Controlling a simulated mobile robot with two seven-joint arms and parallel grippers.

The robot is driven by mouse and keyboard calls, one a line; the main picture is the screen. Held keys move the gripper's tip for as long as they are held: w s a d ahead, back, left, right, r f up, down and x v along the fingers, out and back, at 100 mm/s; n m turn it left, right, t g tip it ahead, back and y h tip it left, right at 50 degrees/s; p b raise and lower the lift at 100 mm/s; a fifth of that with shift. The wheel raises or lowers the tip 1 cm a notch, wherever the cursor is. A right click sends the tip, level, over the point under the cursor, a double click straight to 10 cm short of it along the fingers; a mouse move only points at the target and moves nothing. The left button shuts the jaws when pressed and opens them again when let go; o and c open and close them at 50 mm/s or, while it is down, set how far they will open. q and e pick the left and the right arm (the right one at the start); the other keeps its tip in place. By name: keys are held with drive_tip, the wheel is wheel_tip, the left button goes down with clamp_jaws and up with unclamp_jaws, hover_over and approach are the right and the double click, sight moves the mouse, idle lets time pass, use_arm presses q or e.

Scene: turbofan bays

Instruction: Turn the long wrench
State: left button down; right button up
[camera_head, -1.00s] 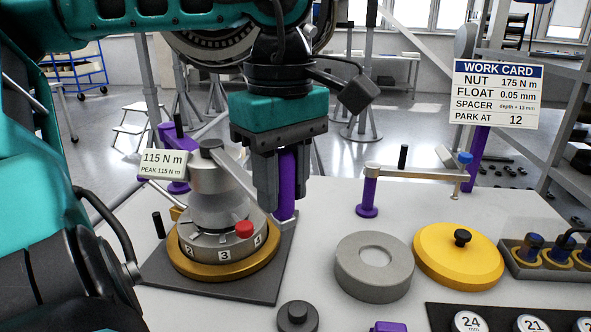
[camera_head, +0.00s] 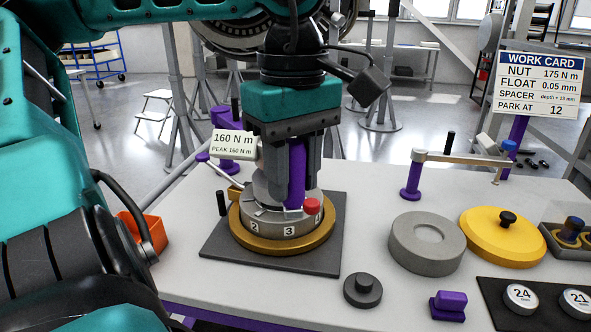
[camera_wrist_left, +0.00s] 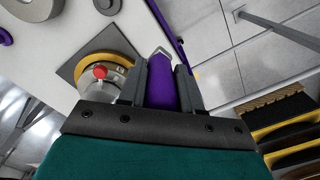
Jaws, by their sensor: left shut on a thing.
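My left gripper (camera_head: 296,192) is shut on the upright purple handle (camera_head: 297,170) of the long wrench. The purple handle also shows between the fingers in the left wrist view (camera_wrist_left: 162,85). The gripper hides most of the grey hub, which stands on a numbered ring (camera_head: 270,228) with a gold base (camera_head: 282,246). A red knob (camera_head: 312,205) sits at the ring's right edge; it also shows in the wrist view (camera_wrist_left: 100,72). A readout (camera_head: 233,144) says 160 N m, peak 160 N m. My right gripper is not in view.
The work card (camera_head: 536,84) reads nut 175 N m. An orange bin (camera_head: 150,232) is at left.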

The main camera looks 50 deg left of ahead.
use_arm(q)
drive_tip(key=shift+s+a, duration=0.15)
drive_tip(key=shift+s, duration=0.15)
drive_tip(key=c, duration=0.8)
unclamp_jaws()
drive_tip(key=shift+s+a, duration=0.1)
drive_tip(key=shift+r, duration=0.1)
drive_tip(key=r+p, duration=0.1)
drive_tip(key=r, duration=0.5)
drive_tip(key=r+p, duration=0.1)
drive_tip(key=r, duration=0.5)
drive_tip(key=shift+w+r, duration=0.2)
drive_tip(key=shift+r, duration=0.15)
